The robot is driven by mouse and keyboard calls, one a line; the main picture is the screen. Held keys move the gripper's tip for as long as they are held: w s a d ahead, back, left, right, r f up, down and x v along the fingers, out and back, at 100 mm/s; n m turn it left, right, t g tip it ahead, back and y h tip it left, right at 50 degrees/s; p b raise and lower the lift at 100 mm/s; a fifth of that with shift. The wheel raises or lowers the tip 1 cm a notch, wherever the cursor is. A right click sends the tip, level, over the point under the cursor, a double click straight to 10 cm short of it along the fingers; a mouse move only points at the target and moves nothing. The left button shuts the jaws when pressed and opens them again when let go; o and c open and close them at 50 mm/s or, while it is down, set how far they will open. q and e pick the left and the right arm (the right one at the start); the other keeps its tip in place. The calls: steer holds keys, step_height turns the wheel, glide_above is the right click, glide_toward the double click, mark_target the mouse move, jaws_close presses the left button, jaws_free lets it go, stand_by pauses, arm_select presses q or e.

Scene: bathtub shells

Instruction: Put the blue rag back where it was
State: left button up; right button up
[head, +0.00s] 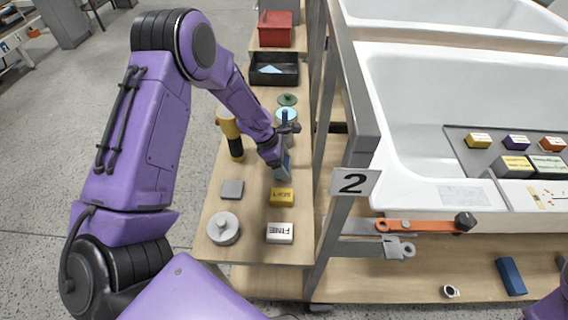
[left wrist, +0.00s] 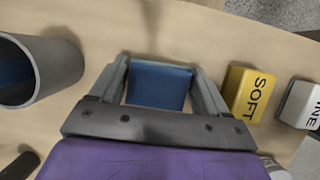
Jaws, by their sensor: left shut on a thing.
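My left gripper (head: 283,166) is over the narrow wooden bench (head: 264,247), just behind the yellow SOFT block. In the left wrist view, its two fingers (left wrist: 160,90) stand on either side of a folded blue rag (left wrist: 158,85) and are shut on it. In the head view, the rag is mostly hidden by the gripper. I cannot tell whether the rag touches the bench top.
The yellow block (head: 282,197), white FINE block (head: 279,233), grey block (head: 232,189) and round lidded tin (head: 223,228) stand in front. A yellow-black tool (head: 232,135) is left. A black tray (head: 274,69) and red box (head: 275,29) are behind. A bathtub shell (head: 400,110) is right.

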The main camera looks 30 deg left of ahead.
arm_select(q)
steer(key=shift+f, duration=0.1)
steer(key=o, duration=0.9)
steer(key=p+v, duration=0.1)
steer(key=v, duration=1.1)
steer(key=shift+d, duration=0.15)
